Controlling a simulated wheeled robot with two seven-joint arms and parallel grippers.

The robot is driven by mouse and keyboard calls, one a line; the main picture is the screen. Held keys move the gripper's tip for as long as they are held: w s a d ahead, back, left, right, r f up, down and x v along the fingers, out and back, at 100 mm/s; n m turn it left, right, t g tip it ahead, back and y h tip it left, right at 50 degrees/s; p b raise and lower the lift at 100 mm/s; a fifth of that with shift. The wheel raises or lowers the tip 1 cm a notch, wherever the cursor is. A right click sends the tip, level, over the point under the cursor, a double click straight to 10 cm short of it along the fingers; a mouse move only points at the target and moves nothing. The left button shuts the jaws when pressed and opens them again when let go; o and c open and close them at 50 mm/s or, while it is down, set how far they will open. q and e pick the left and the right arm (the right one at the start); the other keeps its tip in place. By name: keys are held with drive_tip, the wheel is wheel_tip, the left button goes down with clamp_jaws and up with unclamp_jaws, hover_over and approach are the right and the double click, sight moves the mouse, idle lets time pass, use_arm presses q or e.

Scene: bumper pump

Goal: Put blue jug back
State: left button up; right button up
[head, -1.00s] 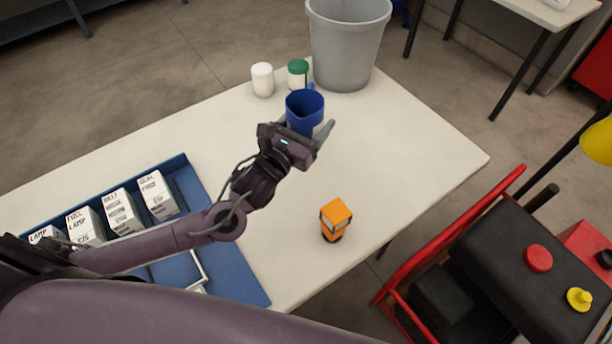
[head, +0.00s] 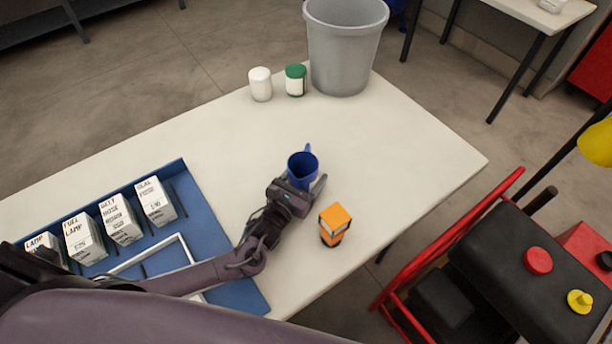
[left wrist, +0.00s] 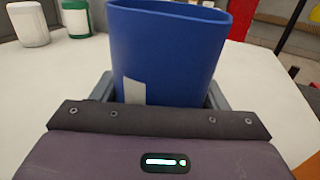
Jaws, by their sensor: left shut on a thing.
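The blue jug (head: 303,166) is upright over the middle of the white table, its open top facing up. My left gripper (head: 306,184) is shut on the jug. The jug fills the middle of the left wrist view (left wrist: 170,50), with a finger on each side and a pale patch low on its wall. I cannot tell whether its base touches the table. My right gripper does not show in either view.
An orange and black box-like item (head: 335,222) stands close to the right of the jug. A blue tray (head: 215,235) with several labelled boxes lies at left. A white jar (head: 260,84), green-lidded jar (head: 295,80) and grey bin (head: 343,50) stand behind. Bare tabletop (head: 410,135) lies right.

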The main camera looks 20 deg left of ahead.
use_arm(q)
drive_tip(key=shift+f, duration=0.2)
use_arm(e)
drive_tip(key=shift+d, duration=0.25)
use_arm(q)
drive_tip(key=shift+f, duration=0.15)
drive_tip(key=o, duration=1.1)
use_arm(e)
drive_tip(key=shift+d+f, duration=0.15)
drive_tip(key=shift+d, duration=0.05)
use_arm(q)
drive_tip(key=shift+s+r+p, duration=0.2)
drive_tip(key=shift+s+p, duration=0.05)
drive_tip(key=shift+p, duration=0.05)
drive_tip(key=p+v, duration=0.3)
drive_tip(key=v, duration=0.3)
drive_tip(key=shift+s+a, duration=0.1)
drive_tip(key=shift+s, duration=0.4)
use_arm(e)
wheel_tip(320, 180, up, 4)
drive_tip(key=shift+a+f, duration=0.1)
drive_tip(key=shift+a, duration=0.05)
